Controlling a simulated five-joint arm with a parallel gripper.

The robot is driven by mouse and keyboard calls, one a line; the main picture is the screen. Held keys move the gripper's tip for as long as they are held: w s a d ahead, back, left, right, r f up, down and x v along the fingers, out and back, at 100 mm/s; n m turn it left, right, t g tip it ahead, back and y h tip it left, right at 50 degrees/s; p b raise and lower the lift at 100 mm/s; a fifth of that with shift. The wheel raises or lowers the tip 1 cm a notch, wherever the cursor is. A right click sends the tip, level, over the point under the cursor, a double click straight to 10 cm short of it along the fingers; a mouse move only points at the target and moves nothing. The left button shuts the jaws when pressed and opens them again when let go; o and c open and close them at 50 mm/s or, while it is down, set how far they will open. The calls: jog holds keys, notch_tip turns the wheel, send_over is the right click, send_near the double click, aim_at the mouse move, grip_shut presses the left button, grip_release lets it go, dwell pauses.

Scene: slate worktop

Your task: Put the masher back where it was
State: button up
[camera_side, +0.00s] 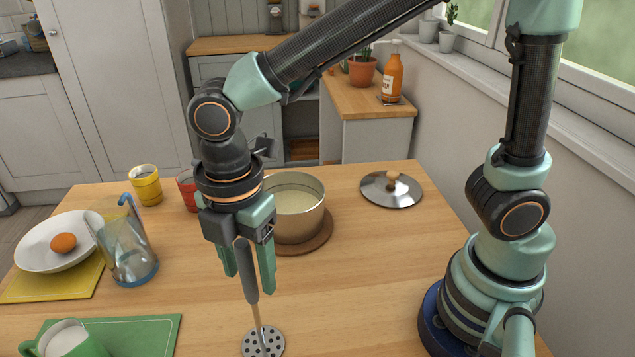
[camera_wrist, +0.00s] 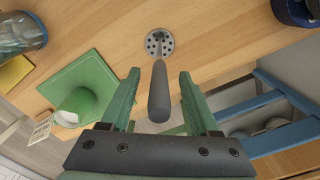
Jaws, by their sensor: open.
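The masher has a dark grey handle (camera_side: 246,268), a thin pale shaft and a round perforated disc (camera_side: 262,342) at its lower end. The disc is against the bare wood near the front of the table, and the handle points up, slightly tilted. The masher also shows in the wrist view (camera_wrist: 159,90). My gripper (camera_side: 248,268) is open, pointing down, with one finger on each side of the handle. In the wrist view my gripper (camera_wrist: 158,82) shows a gap between the handle and each finger. The pot (camera_side: 296,210) stands behind my gripper on a round wooden trivet (camera_side: 318,243), partly hidden.
A lid (camera_side: 390,189) lies right of the pot. A glass pitcher (camera_side: 122,245), yellow cup (camera_side: 146,184), red cup (camera_side: 187,188) and plate (camera_side: 35,250) with an egg stand left. A green mug (camera_side: 72,343) sits on a green mat (camera_side: 150,335).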

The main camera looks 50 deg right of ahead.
notch_tip(320, 180, up, 11)
jog(key=shift+r, duration=0.15)
jog(key=shift+w+d+r, duration=0.1)
jog(key=shift+d+r, duration=0.05)
jog(key=shift+r, duration=0.05)
jog(key=d+f+m+t, duration=0.1)
jog(key=d+m+t, duration=0.1)
jog(key=d+m, duration=0.8)
jog(key=w+d+f+m+t, duration=0.1)
jog(key=d+f+m+t, duration=0.1)
jog(key=d+m, duration=0.8)
jog(key=shift+w+d+f+t, duration=0.25)
jog(key=shift+d+t, duration=0.55)
jog(key=shift+d, duration=0.4)
